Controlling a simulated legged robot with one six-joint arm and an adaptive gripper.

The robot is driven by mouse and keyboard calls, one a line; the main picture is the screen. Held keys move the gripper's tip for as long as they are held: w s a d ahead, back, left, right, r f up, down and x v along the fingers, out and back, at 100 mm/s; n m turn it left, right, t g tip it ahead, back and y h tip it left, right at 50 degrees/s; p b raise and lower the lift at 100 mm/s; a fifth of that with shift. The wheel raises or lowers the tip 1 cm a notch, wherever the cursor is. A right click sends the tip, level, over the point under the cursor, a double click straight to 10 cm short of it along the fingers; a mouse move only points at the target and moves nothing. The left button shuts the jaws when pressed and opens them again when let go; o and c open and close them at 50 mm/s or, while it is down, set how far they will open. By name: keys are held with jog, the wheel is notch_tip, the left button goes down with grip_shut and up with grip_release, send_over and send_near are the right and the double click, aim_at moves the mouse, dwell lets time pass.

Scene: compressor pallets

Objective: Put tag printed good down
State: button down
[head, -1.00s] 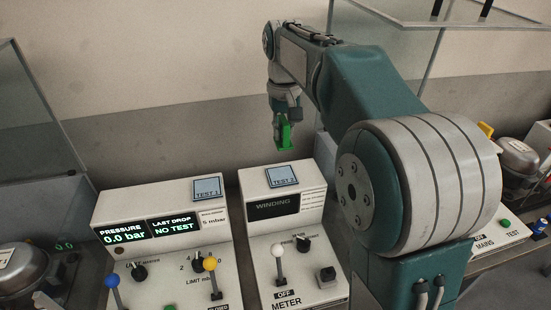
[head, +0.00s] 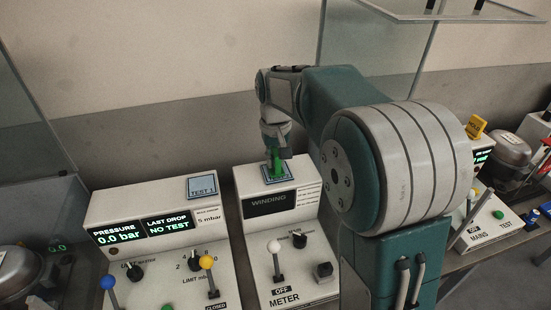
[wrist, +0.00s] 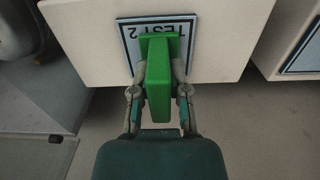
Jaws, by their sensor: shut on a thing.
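A green tag (head: 275,163) is held in my gripper (head: 273,156) just over the TEST 2 plate (head: 265,177) on top of the winding meter box. In the wrist view my gripper (wrist: 159,92) has its fingers closed on both sides of the green tag (wrist: 158,85). The tag's far end overlaps the blue-edged TEST 2 plate (wrist: 128,45) and covers part of its lettering. I cannot tell whether the tag touches the plate. Any print on the tag does not show.
The pressure box with the TEST 1 plate (head: 201,187) stands to the left. A white-knobbed lever (head: 274,247) rises from the meter panel. A glass panel (head: 30,100) stands at the left. A yellow tag (head: 476,127) and a compressor (head: 508,151) are at the right.

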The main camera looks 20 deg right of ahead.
jog(key=c, duration=0.6)
grip_release()
jog(key=shift+d, duration=0.1)
